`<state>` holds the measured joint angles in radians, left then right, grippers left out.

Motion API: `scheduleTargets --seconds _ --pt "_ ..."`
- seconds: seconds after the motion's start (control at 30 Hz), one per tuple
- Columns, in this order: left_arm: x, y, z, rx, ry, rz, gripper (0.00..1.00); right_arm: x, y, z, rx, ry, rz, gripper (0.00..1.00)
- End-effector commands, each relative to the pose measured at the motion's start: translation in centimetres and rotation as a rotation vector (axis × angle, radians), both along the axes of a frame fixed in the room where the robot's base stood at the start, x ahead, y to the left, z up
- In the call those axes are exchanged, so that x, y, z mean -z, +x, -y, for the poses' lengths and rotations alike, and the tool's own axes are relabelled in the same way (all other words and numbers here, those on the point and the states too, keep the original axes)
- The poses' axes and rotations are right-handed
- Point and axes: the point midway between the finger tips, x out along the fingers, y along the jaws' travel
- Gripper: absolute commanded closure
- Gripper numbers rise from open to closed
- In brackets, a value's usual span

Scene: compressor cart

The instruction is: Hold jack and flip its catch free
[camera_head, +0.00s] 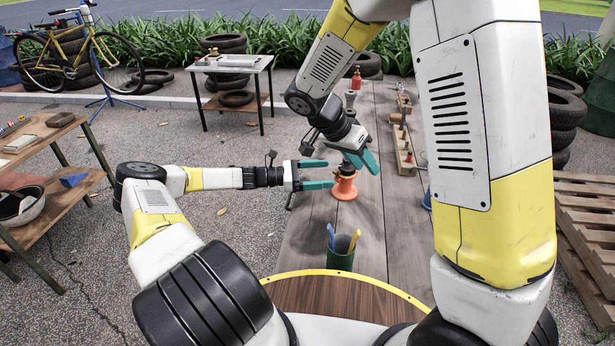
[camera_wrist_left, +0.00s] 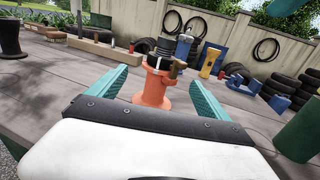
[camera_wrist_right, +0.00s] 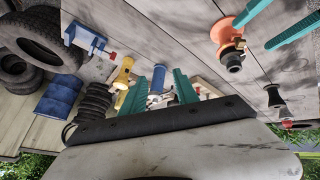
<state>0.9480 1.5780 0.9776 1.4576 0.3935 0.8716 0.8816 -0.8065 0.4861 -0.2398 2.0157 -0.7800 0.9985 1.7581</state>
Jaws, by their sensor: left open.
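The jack (camera_head: 345,187) has an orange flared body and a dark top; it stands upright on the grey plank table. My right gripper (camera_head: 342,163) is open above the jack in the head view. In the right wrist view the jack (camera_wrist_right: 226,38) lies outside my right fingers (camera_wrist_right: 158,88).
A green cup (camera_head: 341,252) with blue and yellow handles stands on the near table. A wooden block rack (camera_head: 403,150) and a red-topped bottle (camera_head: 356,78) stand farther back. In the right wrist view a blue vise (camera_wrist_right: 86,38) and a yellow item (camera_wrist_right: 123,74) show.

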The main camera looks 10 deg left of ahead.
Motion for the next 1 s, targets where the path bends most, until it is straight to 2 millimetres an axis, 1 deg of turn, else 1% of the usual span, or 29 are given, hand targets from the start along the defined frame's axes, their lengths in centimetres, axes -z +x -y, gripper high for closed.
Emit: scheduleTargets --seconds 0.03,0.17,0.3,0.5,0.6,0.7,0.83,1.0 --pt "0.0 0.0 0.0 0.000 0.000 0.000 0.11 1.1 0.6 -1.3 0.004 -0.041 0.035 0.64" --pt "0.0 0.0 0.0 0.000 0.000 0.000 0.11 3.4 2.2 -4.1 0.026 -0.125 0.169 0.64" --pt "0.0 0.0 0.0 0.000 0.000 0.000 0.11 5.7 3.7 -7.4 0.024 -0.190 0.338 0.64" --pt "0.0 0.0 0.0 0.000 0.000 0.000 0.11 8.4 4.8 -11.9 -0.013 -0.220 0.559 0.64" --pt "0.0 0.0 0.0 0.000 0.000 0.000 0.11 9.2 5.0 -13.4 -0.031 -0.216 0.634 0.64" --pt "0.0 0.0 0.0 0.000 0.000 0.000 0.11 9.7 5.2 -14.2 -0.041 -0.210 0.679 0.64" --pt "0.0 0.1 0.6 0.002 -0.001 0.000 0.11 9.9 5.3 -14.7 -0.047 -0.206 0.702 0.64" --pt "0.0 0.6 2.9 0.003 -0.003 0.000 0.11 9.9 5.2 -14.7 -0.046 -0.205 0.701 0.64"
